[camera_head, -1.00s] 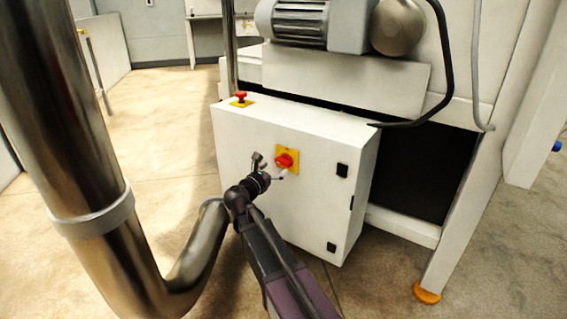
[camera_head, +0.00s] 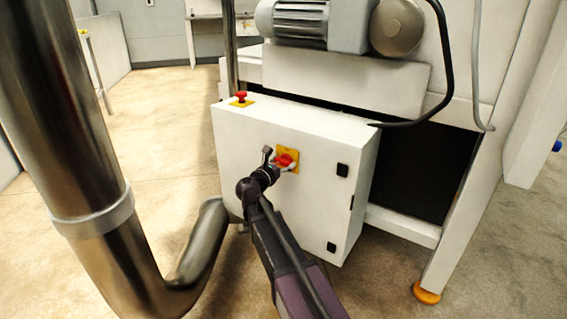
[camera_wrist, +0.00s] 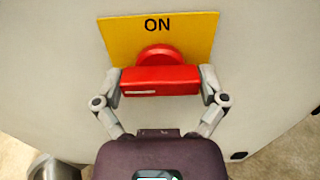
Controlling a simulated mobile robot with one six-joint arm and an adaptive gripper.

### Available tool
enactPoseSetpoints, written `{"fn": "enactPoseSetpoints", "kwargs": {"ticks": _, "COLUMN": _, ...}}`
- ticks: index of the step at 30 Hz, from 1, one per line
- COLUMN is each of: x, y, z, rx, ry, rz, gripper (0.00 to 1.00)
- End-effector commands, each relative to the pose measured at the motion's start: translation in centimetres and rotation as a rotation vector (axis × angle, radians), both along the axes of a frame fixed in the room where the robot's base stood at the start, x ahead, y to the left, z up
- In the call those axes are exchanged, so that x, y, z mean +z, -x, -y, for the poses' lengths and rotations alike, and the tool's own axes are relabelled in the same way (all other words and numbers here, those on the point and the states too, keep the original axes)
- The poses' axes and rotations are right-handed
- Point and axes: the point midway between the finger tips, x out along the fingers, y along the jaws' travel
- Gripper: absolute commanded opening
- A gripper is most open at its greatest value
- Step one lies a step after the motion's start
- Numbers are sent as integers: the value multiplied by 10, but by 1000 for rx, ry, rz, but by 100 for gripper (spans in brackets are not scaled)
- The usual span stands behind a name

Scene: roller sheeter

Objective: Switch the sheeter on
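The white control cabinet (camera_head: 300,205) of the sheeter carries a red rotary switch (camera_head: 284,160) on a yellow plate (camera_head: 289,153). In the wrist view the red switch handle (camera_wrist: 158,80) lies horizontal, in front of the yellow plate (camera_wrist: 185,32) with "ON" printed above it. My gripper (camera_wrist: 160,85) has one finger at each end of the handle. The fingers look close to or touching its ends; I cannot tell whether they press on it. In the head view my gripper (camera_head: 279,160) is right at the switch and partly covers the plate.
A red emergency button (camera_head: 240,96) on a yellow base sits on the cabinet top. A large metal pipe (camera_head: 90,140) stands at left, its bend close to the cabinet. A motor (camera_head: 300,22) is above. Black latches (camera_head: 342,170) line the cabinet's right side.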

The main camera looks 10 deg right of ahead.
Motion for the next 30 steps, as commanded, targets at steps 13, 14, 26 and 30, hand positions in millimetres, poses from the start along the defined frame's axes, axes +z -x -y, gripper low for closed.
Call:
{"fn": "enactPoseSetpoints", "kwargs": {"ticks": 13, "x": 0, "y": 0, "z": 0, "rx": -1, "ry": -35, "rz": 35, "gripper": 44}}
{"fn": "enactPoseSetpoints", "kwargs": {"ticks": 14, "x": 0, "y": 0, "z": 0, "rx": -1, "ry": -42, "rz": 42, "gripper": 44}}
{"fn": "enactPoseSetpoints", "kwargs": {"ticks": 26, "x": 0, "y": 0, "z": 1, "rx": -1, "ry": -234, "rz": 233, "gripper": 44}}
{"fn": "enactPoseSetpoints", "kwargs": {"ticks": 30, "x": 0, "y": 0, "z": 1, "rx": -1, "ry": -326, "rz": 326, "gripper": 44}}
